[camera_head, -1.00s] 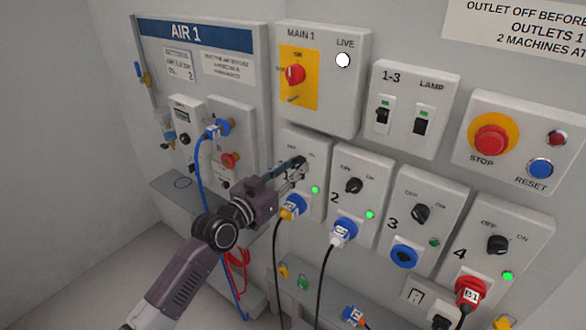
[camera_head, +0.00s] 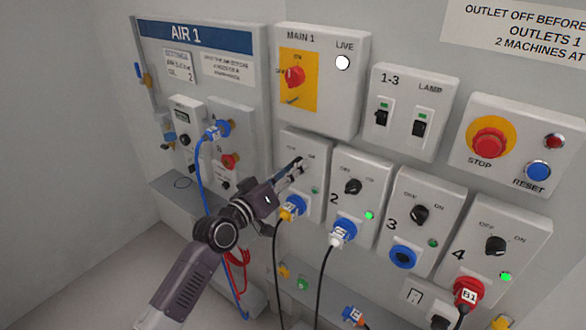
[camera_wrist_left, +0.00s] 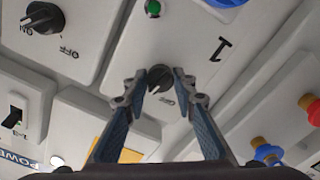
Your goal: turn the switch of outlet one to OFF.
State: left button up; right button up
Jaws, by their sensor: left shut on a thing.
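In the left wrist view, the knob (camera_wrist_left: 160,76) sits between the two fingertips of my left gripper (camera_wrist_left: 160,88), by the number 1 and an OFF mark. My right gripper is not in view.
Outlet two (camera_head: 372,182), with a lit green lamp, stands close to the right. Outlets three (camera_head: 452,192) and four (camera_head: 540,225) follow. The MAIN 1 box (camera_head: 350,110) is above, and the AIR 1 panel (camera_head: 255,75) is left. Black cables hang below.

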pick_arm(q)
jog(key=n+p, duration=0.3)
jog(key=n, duration=0.8)
jog(key=shift+n, duration=0.3)
dwell(0.4)
jog(key=o, duration=1.2)
jog(key=shift+c, duration=0.2)
jog(key=shift+s, duration=0.15)
jog(key=v, duration=1.2)
